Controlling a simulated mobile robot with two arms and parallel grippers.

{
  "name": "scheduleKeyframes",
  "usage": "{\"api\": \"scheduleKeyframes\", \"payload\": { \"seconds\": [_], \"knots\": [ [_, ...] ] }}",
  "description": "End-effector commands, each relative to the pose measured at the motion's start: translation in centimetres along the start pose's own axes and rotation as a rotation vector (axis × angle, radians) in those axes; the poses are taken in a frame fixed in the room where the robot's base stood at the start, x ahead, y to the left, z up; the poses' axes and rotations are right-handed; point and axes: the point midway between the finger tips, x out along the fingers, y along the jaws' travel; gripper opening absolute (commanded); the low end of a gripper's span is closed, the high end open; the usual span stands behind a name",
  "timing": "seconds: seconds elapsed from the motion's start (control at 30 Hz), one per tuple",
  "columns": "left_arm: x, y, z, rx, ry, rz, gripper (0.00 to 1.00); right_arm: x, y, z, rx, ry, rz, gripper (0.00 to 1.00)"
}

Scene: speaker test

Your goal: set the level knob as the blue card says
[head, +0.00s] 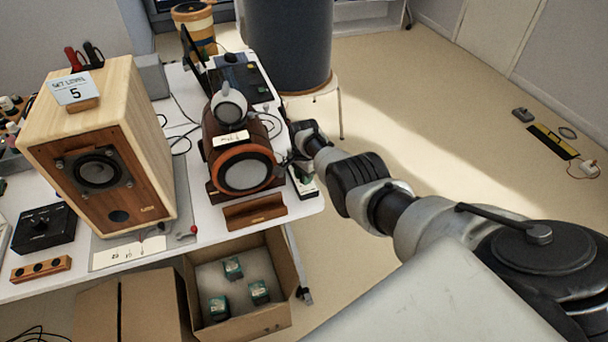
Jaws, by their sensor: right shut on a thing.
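The pale blue card (75,90) stands on top of the wooden box speaker at the left and reads "SET LEVEL 5". My right gripper (287,162) is at the right side of the round brown speaker (243,173), near the table's right edge. It is shut on the level knob there; the fingers and the speaker's body hide the knob, so its setting cannot be read. My left gripper is out of view.
The wooden box speaker (145,135) stands at the left, beside a black box with a dial (44,228). A small device (303,184) sits at the table edge below my right gripper. An open carton (262,322) with small green boxes stands below.

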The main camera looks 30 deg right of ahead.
Motion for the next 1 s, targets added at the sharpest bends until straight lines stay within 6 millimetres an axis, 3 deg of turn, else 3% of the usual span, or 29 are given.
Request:
{"api": "scheduleKeyframes", "payload": {
  "seconds": [0.53, 0.57, 0.7, 1.0],
  "knots": [
    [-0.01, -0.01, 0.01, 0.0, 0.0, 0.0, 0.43, -0.12, -0.11, -0.01, 0.023, 0.001, -0.003, 0.0],
    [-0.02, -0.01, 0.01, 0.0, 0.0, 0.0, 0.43, -0.12, -0.11, -0.01, 0.023, 0.001, -0.003, 0.28],
    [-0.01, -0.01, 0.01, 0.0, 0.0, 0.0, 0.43, -0.08, -0.08, 0.0, 0.023, 0.001, -0.002, 0.49],
    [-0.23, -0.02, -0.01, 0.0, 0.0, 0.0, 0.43, -0.28, -0.04, 0.01, 0.023, 0.0, -0.001, 0.49]
  ]
}}
